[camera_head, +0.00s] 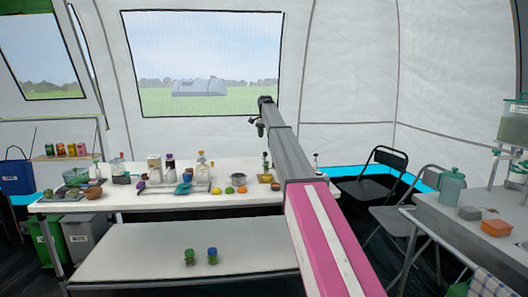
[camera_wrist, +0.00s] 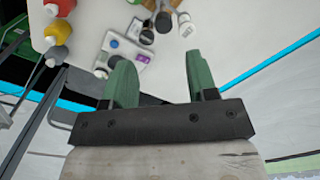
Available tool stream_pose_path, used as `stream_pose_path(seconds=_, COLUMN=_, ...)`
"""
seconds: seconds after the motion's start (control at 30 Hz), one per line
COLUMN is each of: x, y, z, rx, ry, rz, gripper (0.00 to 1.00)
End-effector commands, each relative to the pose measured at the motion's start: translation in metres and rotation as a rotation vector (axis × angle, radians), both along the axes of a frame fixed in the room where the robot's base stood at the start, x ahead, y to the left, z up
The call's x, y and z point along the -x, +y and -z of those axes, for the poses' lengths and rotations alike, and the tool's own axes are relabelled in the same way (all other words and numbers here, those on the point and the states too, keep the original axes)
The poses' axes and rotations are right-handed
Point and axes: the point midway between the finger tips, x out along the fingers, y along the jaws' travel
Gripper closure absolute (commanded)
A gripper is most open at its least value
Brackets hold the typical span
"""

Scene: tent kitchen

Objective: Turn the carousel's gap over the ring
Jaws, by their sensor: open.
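My gripper (camera_wrist: 157,65) shows in the wrist view with its two green fingers wide apart and nothing between them. In the head view my arm reaches out over the white table (camera_head: 120,197), and its gripper (camera_head: 259,126) is small and high above the table's right part. I cannot pick out the carousel, its gap or the ring with certainty in either view. A grey board (camera_wrist: 122,52) with blue and purple parts lies beyond the fingers in the wrist view. Dark-topped bottles (camera_wrist: 163,20) stand beside it. The fingers appear apart from all of these.
Folding chairs (camera_head: 378,180) stand right.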

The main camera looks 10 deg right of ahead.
Motion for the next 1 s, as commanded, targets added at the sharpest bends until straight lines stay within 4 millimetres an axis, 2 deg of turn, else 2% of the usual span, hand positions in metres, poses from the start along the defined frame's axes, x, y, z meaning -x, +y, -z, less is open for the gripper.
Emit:
stream_pose_path(seconds=0.1, x=-0.004, y=0.000, z=-0.006, rx=0.000, ry=0.001, rz=0.010, gripper=0.47)
stream_pose_path(seconds=0.27, x=-0.002, y=0.000, z=0.004, rx=0.000, ry=0.001, rz=0.010, gripper=0.47)
stream_pose_path(seconds=0.8, x=-0.002, y=0.000, z=0.089, rx=0.000, ry=0.001, rz=0.008, gripper=0.47)
stream_pose_path(seconds=1.0, x=-0.003, y=0.000, z=0.101, rx=0.000, ry=0.001, rz=0.008, gripper=0.47)
